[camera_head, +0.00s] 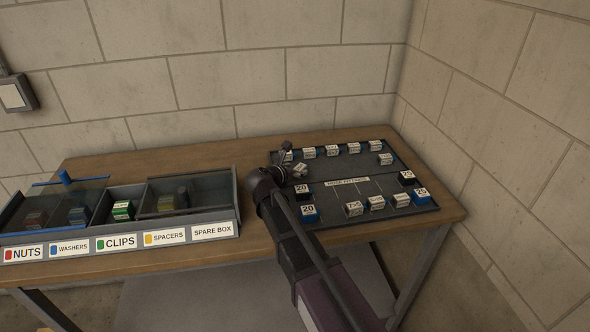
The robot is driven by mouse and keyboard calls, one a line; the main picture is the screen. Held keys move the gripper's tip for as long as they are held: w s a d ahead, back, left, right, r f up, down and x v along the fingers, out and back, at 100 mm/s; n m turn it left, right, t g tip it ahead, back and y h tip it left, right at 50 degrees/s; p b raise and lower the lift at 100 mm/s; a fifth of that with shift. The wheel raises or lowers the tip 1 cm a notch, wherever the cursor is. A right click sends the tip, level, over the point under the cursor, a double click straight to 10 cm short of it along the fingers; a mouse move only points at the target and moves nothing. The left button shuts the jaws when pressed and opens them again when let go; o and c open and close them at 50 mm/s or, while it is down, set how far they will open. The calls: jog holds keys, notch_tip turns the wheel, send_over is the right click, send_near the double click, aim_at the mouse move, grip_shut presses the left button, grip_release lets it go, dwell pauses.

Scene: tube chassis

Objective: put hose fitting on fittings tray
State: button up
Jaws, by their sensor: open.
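The fittings tray (338,164) is a dark flat tray on the right of the table, with a "HOSE FITTINGS" label (347,182) across its middle. Small pale labelled fittings stand along its back, such as one pale fitting (331,150), and along its front, such as another pale fitting (376,203). My gripper (287,162) is open over the tray's left back part. A pale fitting (300,171) shows close beside the fingers; I cannot tell whether they touch.
Blue and black numbered blocks (420,196) stand at the tray's front sides. A grey bin rack (120,244) with labelled compartments stands at left, partly under clear lids. The wooden tabletop (190,158) is bare behind the rack. Block walls close the back and right.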

jog(key=p+v, duration=0.4)
jog(key=v, duration=0.7)
jog(key=shift+s+a, duration=0.1)
jog(key=shift+s, duration=0.05)
